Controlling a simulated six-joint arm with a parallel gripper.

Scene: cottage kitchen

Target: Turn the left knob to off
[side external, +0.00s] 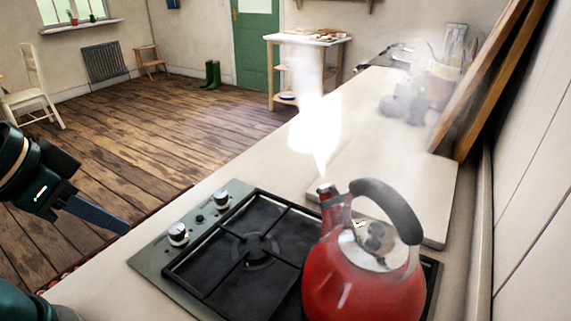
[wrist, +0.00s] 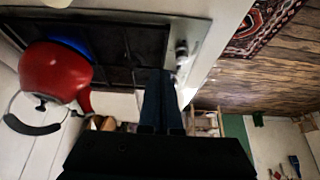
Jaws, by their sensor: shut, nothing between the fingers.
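The steel hob has two silver knobs on its left strip in the side external view: a left, nearer knob (side external: 178,234) and a farther knob (side external: 222,200). My gripper (side external: 125,228) is shut and empty, left of the left knob and apart from it, off the counter's edge. In the wrist view my shut fingers (wrist: 158,74) reach up the middle, and a silver knob (wrist: 181,48) shows just beyond the tips; which one is unclear. The knobs' pointer settings are too small to read. A blue flame (wrist: 72,45) burns beside the kettle's base.
A red kettle (side external: 362,275) stands on the hob (side external: 150,262), its spout pouring bright steam. A pale board (side external: 432,190) lies behind it. Jars and boards line the wall. The counter edge left of the hob is clear.

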